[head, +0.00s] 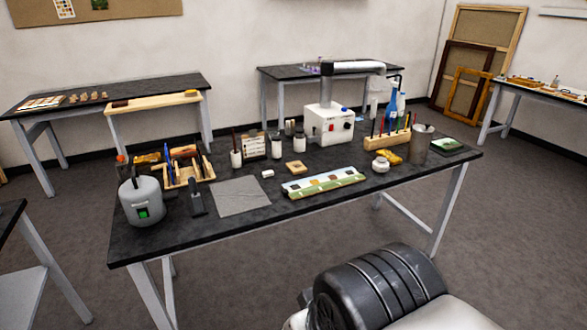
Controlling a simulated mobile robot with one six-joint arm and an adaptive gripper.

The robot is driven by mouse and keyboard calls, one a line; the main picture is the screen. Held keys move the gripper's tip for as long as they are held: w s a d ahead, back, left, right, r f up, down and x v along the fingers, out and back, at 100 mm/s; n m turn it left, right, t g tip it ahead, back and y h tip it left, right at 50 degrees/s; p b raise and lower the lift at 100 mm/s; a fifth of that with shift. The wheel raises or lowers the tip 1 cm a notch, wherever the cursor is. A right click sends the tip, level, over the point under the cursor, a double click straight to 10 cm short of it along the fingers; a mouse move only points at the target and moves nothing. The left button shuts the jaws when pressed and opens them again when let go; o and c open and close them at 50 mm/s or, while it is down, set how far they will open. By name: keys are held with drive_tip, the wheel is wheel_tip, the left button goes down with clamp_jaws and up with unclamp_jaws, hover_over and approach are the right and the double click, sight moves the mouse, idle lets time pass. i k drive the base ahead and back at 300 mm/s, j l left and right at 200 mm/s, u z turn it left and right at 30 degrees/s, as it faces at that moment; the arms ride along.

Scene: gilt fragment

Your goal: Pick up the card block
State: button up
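I cannot tell for certain which item is the card block. A small tan square block (296,167) with a darker centre lies flat on the dark worktable (250,225), near its middle. An upright board with rows of small colour patches (254,146) stands behind it to the left. A wooden rack (188,180) with dark upright pieces stands farther left. A small white block (267,173) lies left of the tan block. My gripper is not in view; only a dark, ribbed part of my own body shows at the bottom right.
A grey canister (142,202) stands at the table's left end, beside a dark-handled tool (196,198). A grey sheet (239,196) and a long painted strip (323,184) lie along the front. A white machine (328,124), bottles and a tool rack (388,139) fill the back right.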

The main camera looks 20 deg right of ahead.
sight(295, 168)
drive_tip(key=i+l, duration=0.25)
drive_tip(key=i, duration=0.25)
drive_tip(key=i+l, duration=0.3)
drive_tip(key=i, duration=0.15)
drive_tip(key=i+l, duration=0.25)
drive_tip(key=i, duration=0.25)
drive_tip(key=i+l, duration=0.25)
drive_tip(key=i, duration=0.25)
drive_tip(key=l+z, duration=0.05)
